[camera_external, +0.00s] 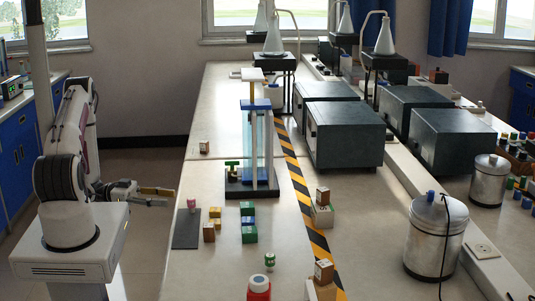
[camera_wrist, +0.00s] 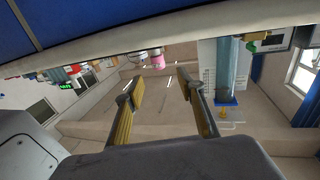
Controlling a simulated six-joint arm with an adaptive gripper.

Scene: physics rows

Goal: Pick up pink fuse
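The pink fuse (camera_external: 191,203) is a small pink piece with a pale top, standing at the far end of a dark grey mat on the bench. In the wrist view, a small pink cylinder (camera_wrist: 158,60), apparently the fuse, shows beyond the fingers, roughly between them in the picture. My gripper (camera_external: 170,198) is just left of the bench edge, pointing right towards the fuse and apart from it. Its yellowish fingers are spread and empty, as the wrist view (camera_wrist: 160,78) also shows.
The dark mat (camera_external: 186,231) has yellow and brown cubes on its right side. Green and blue blocks (camera_external: 249,225) stand further right. A tall glass apparatus on a black base (camera_external: 252,188) rises behind them.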

